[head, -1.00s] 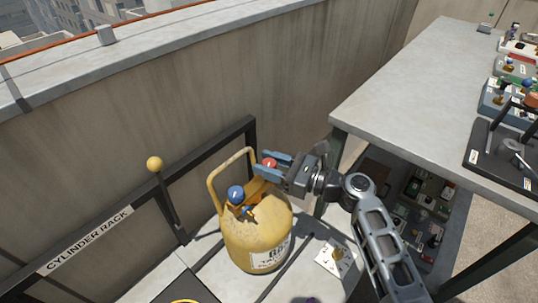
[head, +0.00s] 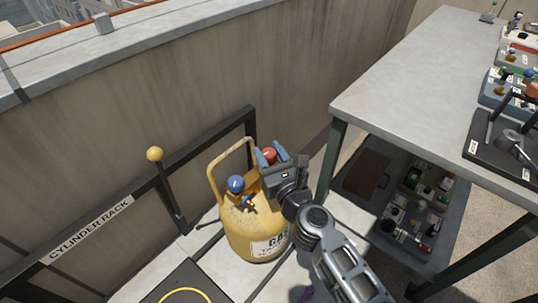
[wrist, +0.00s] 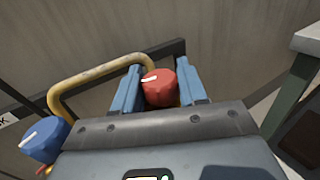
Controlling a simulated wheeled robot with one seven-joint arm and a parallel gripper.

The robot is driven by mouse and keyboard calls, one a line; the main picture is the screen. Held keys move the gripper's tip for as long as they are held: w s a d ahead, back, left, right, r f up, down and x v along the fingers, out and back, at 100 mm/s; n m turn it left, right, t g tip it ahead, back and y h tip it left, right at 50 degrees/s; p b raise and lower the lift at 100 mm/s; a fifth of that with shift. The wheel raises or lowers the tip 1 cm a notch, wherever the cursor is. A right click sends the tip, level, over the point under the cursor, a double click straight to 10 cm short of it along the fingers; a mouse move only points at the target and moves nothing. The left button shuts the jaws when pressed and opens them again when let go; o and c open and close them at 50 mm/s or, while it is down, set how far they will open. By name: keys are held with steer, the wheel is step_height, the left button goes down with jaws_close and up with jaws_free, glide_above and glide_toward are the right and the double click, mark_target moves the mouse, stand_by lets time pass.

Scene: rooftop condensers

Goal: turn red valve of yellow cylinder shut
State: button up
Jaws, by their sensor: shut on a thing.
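The yellow cylinder (head: 249,230) stands upright on a pale surface by the rack, with a yellow loop handle (head: 213,178) at its top. Its red valve (head: 269,154) and blue valve (head: 236,184) sit side by side on top. My gripper (head: 270,156) reaches in from the right. In the wrist view its two blue fingers lie on either side of the red valve (wrist: 159,88) and are shut on it. A white mark shows on the red knob's left side. The blue valve (wrist: 44,139) is left of the gripper, apart from it. The red valve's stem is mostly hidden.
A black cylinder rack (head: 90,232) with a yellow-knobbed lever (head: 155,155) stands to the left, before a concrete wall. A grey table (head: 415,80) with trays is at right, its lower shelf holding a brown case (head: 367,172) and a parts tray.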

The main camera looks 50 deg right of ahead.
mark_target(271, 160)
steer(key=shift+h, duration=0.3)
steer(key=o, duration=1)
steer(key=shift+c, duration=0.2)
steer(key=b+v, duration=0.2)
steer(key=v, duration=0.4)
steer(key=shift+a+f+b, duration=0.1)
steer(key=shift+a+b, duration=0.05)
steer(key=shift+b, duration=0.25)
steer(key=shift+v, duration=0.85)
steer(key=shift+r, duration=0.25)
